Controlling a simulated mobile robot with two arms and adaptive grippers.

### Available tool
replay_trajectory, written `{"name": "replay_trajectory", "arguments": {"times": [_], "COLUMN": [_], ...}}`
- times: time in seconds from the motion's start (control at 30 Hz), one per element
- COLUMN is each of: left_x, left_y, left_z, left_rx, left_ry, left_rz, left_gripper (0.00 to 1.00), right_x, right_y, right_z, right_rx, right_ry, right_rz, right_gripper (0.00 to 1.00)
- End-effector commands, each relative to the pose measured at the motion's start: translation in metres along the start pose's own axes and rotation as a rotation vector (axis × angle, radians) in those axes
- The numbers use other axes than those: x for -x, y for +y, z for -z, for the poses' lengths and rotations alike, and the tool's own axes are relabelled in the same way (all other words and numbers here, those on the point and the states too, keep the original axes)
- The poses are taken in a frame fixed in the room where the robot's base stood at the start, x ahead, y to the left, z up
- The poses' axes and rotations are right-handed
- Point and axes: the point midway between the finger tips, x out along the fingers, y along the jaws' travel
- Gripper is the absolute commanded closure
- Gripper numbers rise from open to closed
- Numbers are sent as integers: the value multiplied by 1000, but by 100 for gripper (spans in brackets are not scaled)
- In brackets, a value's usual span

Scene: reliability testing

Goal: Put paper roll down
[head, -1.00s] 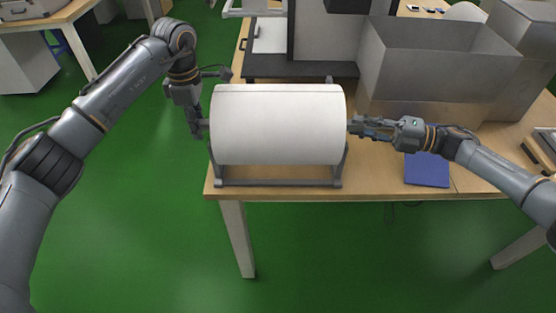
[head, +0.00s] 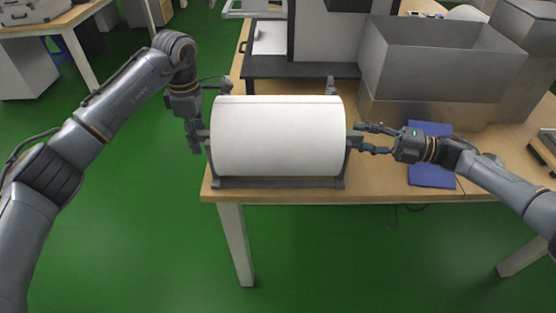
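The large white paper roll (head: 278,137) lies level in the grey stand (head: 280,183) near the table's front edge. Its lower edge is just above the stand's base bar. A short axle end sticks out at the roll's right side. My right gripper (head: 359,138) is at that end, its two fingers spread apart above and below it. My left gripper (head: 199,137) points down at the roll's left end, close to or touching the axle. Its fingers are too small and overlapped to tell whether they are shut.
The wooden table (head: 380,187) carries a blue folder (head: 432,172) at right, partly behind my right arm. A large grey open box (head: 440,70) stands behind, and a dark machine base (head: 300,66) is behind the roll. Green floor lies clear in front.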

Motion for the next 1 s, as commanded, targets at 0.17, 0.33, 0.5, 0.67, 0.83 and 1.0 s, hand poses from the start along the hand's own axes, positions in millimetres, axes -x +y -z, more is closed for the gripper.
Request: {"name": "replay_trajectory", "arguments": {"times": [0.17, 0.33, 0.5, 0.67, 0.83, 1.0], "left_x": [0, 10, 42, 77, 105, 118], "left_y": [0, 1, 1, 0, 0, 0], "left_z": [0, 0, 0, 0, 0, 0], "left_rx": [-1, -1, 0, 0, 0, 0], "left_ry": [-1, -1, 0, 0, 0, 0], "left_rz": [0, -3, -6, -4, -2, -1], "left_gripper": [58, 58, 58, 58, 58, 58], "right_x": [0, 0, 0, 0, 0, 0], "right_y": [0, 0, 0, 0, 0, 0], "right_z": [0, 0, 0, 0, 0, 0], "right_rx": [0, 0, 0, 0, 0, 0], "right_ry": [1, 1, 1, 2, 2, 1], "right_rz": [0, 0, 0, 0, 0, 0], "right_gripper": [57, 57, 57, 57, 57, 57]}}
